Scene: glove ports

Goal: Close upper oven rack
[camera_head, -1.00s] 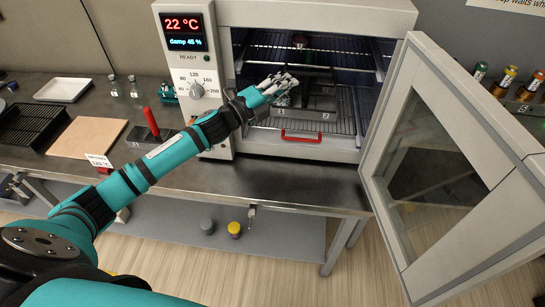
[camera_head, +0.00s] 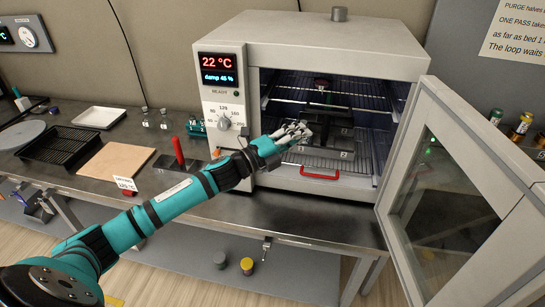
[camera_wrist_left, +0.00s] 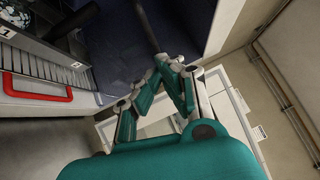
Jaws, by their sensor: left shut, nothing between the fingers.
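The oven (camera_head: 325,45) stands on the bench with its door open to the right. Its upper rack (camera_head: 345,93) is a wire shelf across the upper part of the chamber; how far it is pulled out is hard to tell. A lower wire rack (camera_head: 360,165) has a red handle (camera_head: 319,175) at its front and bears a dark block with number labels (camera_head: 335,138). My left gripper (camera_head: 303,131) is shut and empty at the oven's opening, above and left of the red handle. It also shows in the left wrist view (camera_wrist_left: 166,66), with the red handle at left. My right gripper is out of view.
The open glass door (camera_head: 440,190) juts out on the right. On the bench left of the oven are a red-handled tool (camera_head: 179,152), a wooden board (camera_head: 115,162), a black wire basket (camera_head: 60,146) and a white tray (camera_head: 99,117).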

